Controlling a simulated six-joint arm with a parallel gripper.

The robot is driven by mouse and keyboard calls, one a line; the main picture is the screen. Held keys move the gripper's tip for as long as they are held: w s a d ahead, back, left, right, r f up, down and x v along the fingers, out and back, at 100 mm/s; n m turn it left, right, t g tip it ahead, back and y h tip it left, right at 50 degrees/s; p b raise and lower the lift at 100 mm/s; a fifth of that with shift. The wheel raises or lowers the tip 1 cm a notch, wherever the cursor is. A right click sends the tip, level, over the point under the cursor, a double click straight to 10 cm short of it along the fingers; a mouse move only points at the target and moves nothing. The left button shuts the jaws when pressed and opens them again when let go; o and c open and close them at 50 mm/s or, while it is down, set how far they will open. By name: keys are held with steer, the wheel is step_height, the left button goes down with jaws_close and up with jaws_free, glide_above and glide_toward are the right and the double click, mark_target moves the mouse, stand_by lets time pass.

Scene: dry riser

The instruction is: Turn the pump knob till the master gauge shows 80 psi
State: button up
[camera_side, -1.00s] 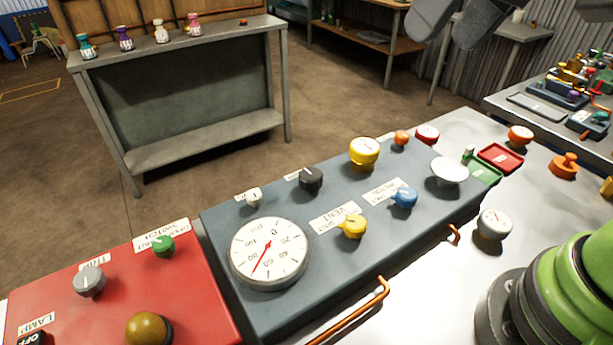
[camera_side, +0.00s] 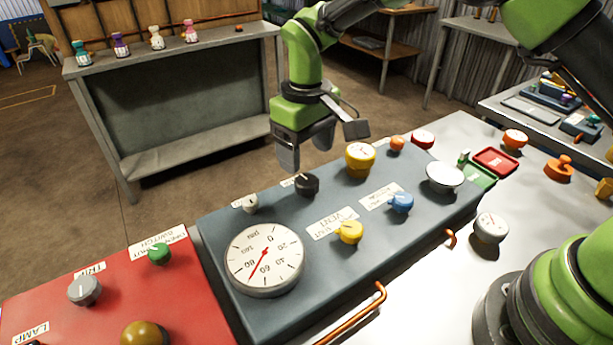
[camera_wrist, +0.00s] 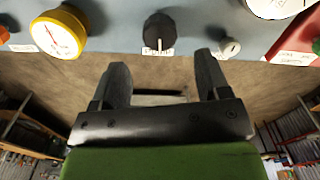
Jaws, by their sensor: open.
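The large white dial gauge (camera_side: 265,258) lies on the blue-grey panel; its red needle points down and left, near the 60 and 80 marks, exact reading too small to tell. In the wrist view the knob lies beyond the gap between my fingertips (camera_wrist: 160,63).
A yellow gauge (camera_side: 360,160) stands right of the black knob and a small white knob (camera_side: 250,204) left. A yellow knob (camera_side: 350,232) and blue knob (camera_side: 402,203) stand in front. A copper handle (camera_side: 350,318) lines the front edge. A red panel (camera_side: 120,280) adjoins left.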

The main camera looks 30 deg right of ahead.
mark_target(307, 179)
step_height(307, 179, down, 6)
steer(key=shift+f, duration=0.15)
steer(key=c, duration=0.9)
steer(key=m, duration=0.5)
steer(key=shift+c, duration=0.2)
steer(key=o, duration=0.9)
steer(key=shift+o, duration=0.2)
step_height(307, 179, up, 9)
steer(key=shift+r, duration=0.5)
